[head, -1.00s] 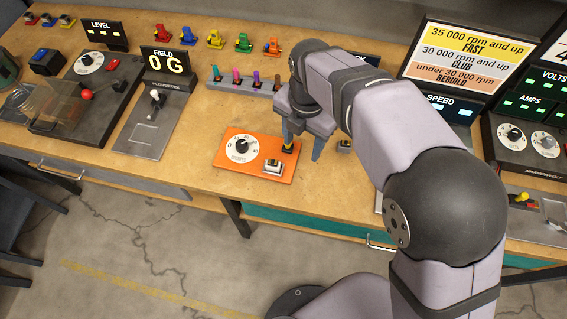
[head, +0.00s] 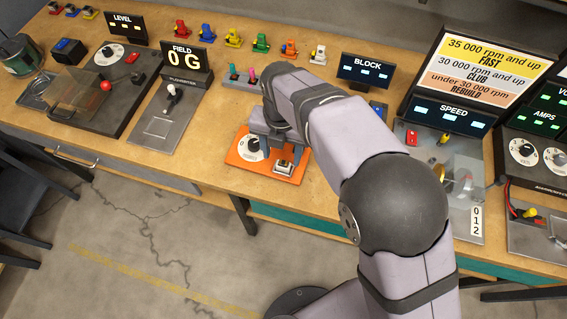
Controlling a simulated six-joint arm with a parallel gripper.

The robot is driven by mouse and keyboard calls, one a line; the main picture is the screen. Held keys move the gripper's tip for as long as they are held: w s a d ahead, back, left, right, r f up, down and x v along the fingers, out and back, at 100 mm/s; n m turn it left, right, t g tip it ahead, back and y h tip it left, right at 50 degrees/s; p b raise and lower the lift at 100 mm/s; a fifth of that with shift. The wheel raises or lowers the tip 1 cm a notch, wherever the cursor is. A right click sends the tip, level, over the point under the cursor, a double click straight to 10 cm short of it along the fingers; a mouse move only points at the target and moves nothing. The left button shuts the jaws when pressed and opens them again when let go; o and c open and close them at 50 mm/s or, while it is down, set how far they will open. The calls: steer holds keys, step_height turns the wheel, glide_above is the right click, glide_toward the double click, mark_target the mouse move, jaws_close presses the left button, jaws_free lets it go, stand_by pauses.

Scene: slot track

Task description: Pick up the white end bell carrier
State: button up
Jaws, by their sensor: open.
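The white end bell carrier (head: 318,53) stands upright at the back of the bench, at the right end of a row of coloured carriers. It is small, with some yellow on it. My gripper (head: 274,150) is open and low over the orange board (head: 237,158) near the bench front, well in front of the carrier and to its left. Its fingers point down, and the wrist partly hides them and the board. I cannot see anything held between them.
An orange carrier (head: 289,48) stands just left of the white one. The BLOCK display (head: 365,72) is to its right. A grey rack with coloured pegs (head: 252,73) lies in front, partly behind my arm. The SPEED station (head: 452,116) stands at right.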

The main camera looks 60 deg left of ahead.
mark_target(284, 164)
steer(key=shift+w+d+f+p, duration=0.15)
steer(key=shift+f+p, duration=0.7)
steer(key=shift+f, duration=1.35)
steer(key=shift+c, duration=0.4)
steer(key=c, duration=1.1)
steer(key=shift+o, duration=0.2)
steer(key=shift+r, duration=0.1)
